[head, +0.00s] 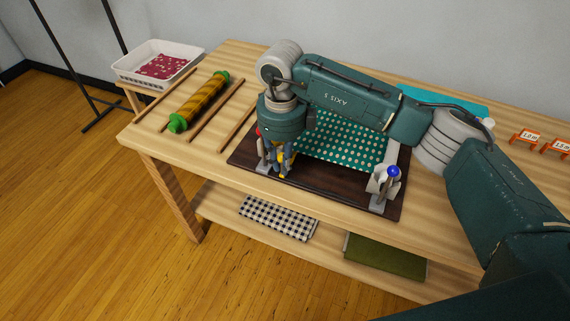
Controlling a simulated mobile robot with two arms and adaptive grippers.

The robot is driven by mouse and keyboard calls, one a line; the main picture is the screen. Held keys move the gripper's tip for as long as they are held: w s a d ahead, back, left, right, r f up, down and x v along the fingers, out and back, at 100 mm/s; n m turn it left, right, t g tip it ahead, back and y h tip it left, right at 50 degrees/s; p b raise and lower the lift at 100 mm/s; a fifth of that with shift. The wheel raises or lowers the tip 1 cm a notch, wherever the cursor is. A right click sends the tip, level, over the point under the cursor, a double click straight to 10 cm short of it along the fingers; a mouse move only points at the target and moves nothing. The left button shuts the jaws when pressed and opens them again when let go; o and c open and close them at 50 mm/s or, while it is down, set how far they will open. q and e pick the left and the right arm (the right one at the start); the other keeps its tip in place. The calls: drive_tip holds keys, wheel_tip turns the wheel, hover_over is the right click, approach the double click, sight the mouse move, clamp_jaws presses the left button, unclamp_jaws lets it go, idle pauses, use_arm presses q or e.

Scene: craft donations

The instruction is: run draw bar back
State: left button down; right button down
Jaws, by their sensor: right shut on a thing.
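A dark brown board (330,187) lies on the table, with green dotted cloth (345,142) spread over it. A light fitting with a blue knob (393,171) stands at the board's front right corner. A similar light fitting (263,158) and a bit of red show at the left, partly behind my arm. My right gripper (280,170) points down at the board's front left, beside that left fitting. It is shut on what seems to be the draw bar, but its fingers hide the held part. My left gripper is out of view.
A yellow patterned roll with green ends (200,100) and several thin wooden rods (237,114) lie at the left. A white basket (158,64) holds red cloth. Orange size markers (525,137) stand at the right. Folded checked cloth (278,217) and olive cloth (385,256) lie on the lower shelf.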

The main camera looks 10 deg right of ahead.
drive_tip(key=shift+w+a, duration=0.1)
drive_tip(key=shift+a, duration=0.1)
drive_tip(key=c, duration=1.6)
unclamp_jaws()
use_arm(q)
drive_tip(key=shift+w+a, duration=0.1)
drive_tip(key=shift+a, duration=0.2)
use_arm(e)
wheel_tip(320, 180, up, 12)
drive_tip(key=shift+a, duration=0.1)
